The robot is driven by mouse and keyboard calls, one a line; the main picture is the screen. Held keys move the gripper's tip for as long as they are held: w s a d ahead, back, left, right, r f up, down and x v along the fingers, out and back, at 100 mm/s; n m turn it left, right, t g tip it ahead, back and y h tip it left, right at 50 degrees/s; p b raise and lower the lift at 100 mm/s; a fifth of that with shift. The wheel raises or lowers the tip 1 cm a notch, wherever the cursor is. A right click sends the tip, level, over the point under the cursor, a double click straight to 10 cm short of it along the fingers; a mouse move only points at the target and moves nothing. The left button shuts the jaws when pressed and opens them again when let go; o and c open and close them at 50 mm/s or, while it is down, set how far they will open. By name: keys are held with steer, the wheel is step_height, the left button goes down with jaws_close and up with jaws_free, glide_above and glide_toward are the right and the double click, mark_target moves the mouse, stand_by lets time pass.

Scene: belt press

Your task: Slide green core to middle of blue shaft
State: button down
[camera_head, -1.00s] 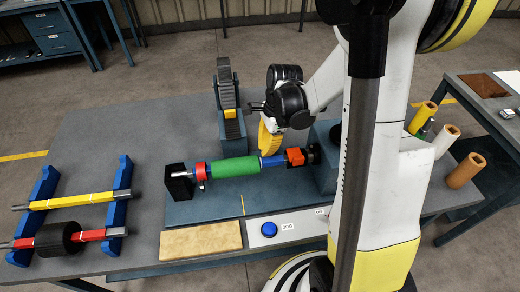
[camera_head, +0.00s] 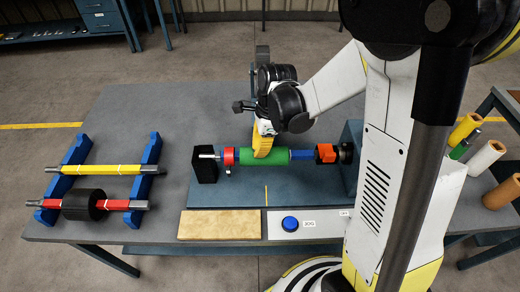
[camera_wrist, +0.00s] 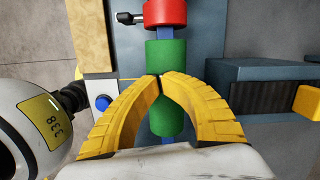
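The green core (camera_head: 278,157) sits around the blue shaft (camera_head: 302,155), close to the red collar (camera_head: 228,157) on its left. A longer bare stretch of shaft shows between the core and the orange clamp (camera_head: 325,153). My gripper (camera_head: 262,156) is over the core near its middle, yellow fingers pointing down. In the wrist view my gripper's fingertips (camera_wrist: 160,76) meet in front of the core (camera_wrist: 165,57), with nothing seen between them. I cannot tell whether the tips touch the core. A short piece of blue shaft (camera_wrist: 164,33) shows by the red collar (camera_wrist: 165,13).
A black support (camera_head: 204,166) stands at the shaft's left end. A blue button (camera_head: 290,223) and tan board (camera_head: 219,225) lie in front. A blue rack (camera_head: 148,180) at left holds a yellow-sleeved shaft (camera_head: 100,169) and a red one (camera_head: 117,205). Coloured tubes stand at right.

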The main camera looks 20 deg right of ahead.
steer(key=shift+d, duration=0.1)
steer(key=shift+s+d, duration=0.15)
steer(key=shift+d, duration=0.35)
steer(key=shift+r, duration=0.1)
